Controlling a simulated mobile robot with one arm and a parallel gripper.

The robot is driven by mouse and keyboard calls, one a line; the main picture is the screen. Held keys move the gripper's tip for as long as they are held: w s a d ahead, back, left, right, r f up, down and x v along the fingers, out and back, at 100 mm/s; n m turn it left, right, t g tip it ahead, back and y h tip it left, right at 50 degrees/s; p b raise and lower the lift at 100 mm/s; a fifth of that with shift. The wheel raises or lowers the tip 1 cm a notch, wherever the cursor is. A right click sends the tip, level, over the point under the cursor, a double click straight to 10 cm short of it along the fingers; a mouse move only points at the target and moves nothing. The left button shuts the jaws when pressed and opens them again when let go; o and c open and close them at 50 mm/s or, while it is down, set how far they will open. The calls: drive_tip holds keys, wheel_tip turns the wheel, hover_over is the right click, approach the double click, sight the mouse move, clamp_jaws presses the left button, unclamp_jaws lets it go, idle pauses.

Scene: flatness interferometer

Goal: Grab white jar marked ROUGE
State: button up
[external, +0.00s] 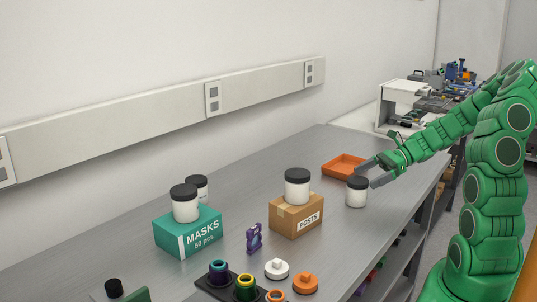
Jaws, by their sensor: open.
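Several white jars with black lids are in view, and I cannot read ROUGE on any of them. One jar (356,196) stands upright on the table at the right. My gripper (366,176) is open and empty, with its fingers by that jar's lid; I cannot tell whether they touch or surround it. A second jar (297,190) stands on the cardboard POSTS box (296,219). A third jar (185,208) stands on the teal MASKS box (188,236). Another jar (203,184) is partly hidden behind the third; a bit of its label shows.
An orange tray (344,166) lies behind the jar at the right. A purple part (254,238) stands between the boxes. A dark holder with coloured rings (243,290) and white (277,268) and orange knobs (305,283) are in front. The grey table (330,240) is clear at front right.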

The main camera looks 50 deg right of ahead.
sight(360, 180)
drive_tip(key=shift+x, duration=3.2)
drive_tip(key=shift+d+f, duration=0.1)
drive_tip(key=shift+f, duration=0.1)
drive_tip(key=c, duration=1.1)
drive_tip(key=shift+r, duration=0.2)
